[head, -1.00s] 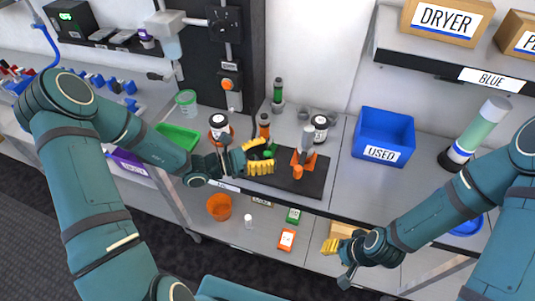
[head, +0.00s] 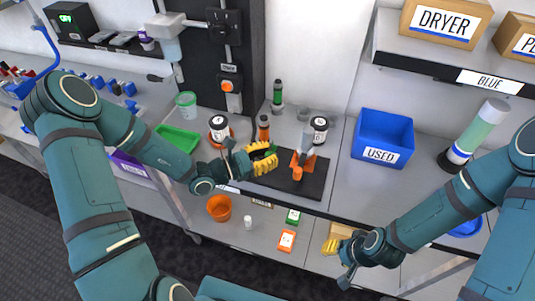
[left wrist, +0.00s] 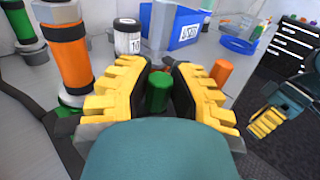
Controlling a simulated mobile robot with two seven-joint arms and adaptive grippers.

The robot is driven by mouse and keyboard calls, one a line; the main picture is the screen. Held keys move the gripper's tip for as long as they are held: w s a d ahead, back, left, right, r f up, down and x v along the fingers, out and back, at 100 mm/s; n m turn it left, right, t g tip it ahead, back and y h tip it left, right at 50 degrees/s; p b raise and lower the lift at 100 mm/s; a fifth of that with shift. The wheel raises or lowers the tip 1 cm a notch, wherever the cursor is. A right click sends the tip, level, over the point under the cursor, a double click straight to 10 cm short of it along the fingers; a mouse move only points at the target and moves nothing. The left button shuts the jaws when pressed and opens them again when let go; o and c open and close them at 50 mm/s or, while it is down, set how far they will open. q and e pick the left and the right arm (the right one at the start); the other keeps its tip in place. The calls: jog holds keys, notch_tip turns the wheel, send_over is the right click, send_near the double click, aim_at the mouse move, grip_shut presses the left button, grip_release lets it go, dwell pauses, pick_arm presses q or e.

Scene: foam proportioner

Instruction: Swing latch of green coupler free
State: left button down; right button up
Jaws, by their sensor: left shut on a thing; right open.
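The green coupler (left wrist: 158,92) shows in the left wrist view as a short green cylinder between my left gripper's yellow fingers (left wrist: 162,82). In the head view my left gripper (head: 264,158) is over the left part of the black mat and is shut on the coupler, which it mostly hides there. I cannot make out the latch clearly; a dark part lies beside the green cylinder. My right gripper (head: 335,247) is open and empty, low in front of the bench, and also shows in the left wrist view (left wrist: 268,121).
An orange-based fitting with a grey top (head: 304,150) stands on the black mat (head: 313,186), just right of my left gripper. Behind are an orange bottle (head: 263,130) and a labelled jar (head: 320,128). A blue USED bin (head: 384,132) stands to the right. A green tray (head: 178,139) lies left.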

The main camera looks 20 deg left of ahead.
pick_arm(q)
jog(key=shift+w+d+n+t+y, duration=0.1)
jog(key=shift+w+n+t+y, duration=0.1)
jog(key=shift+n+t+y, duration=0.35)
jog(key=c, duration=0.8)
grip_release()
jog(key=v, duration=1.2)
jog(key=shift+d, duration=0.2)
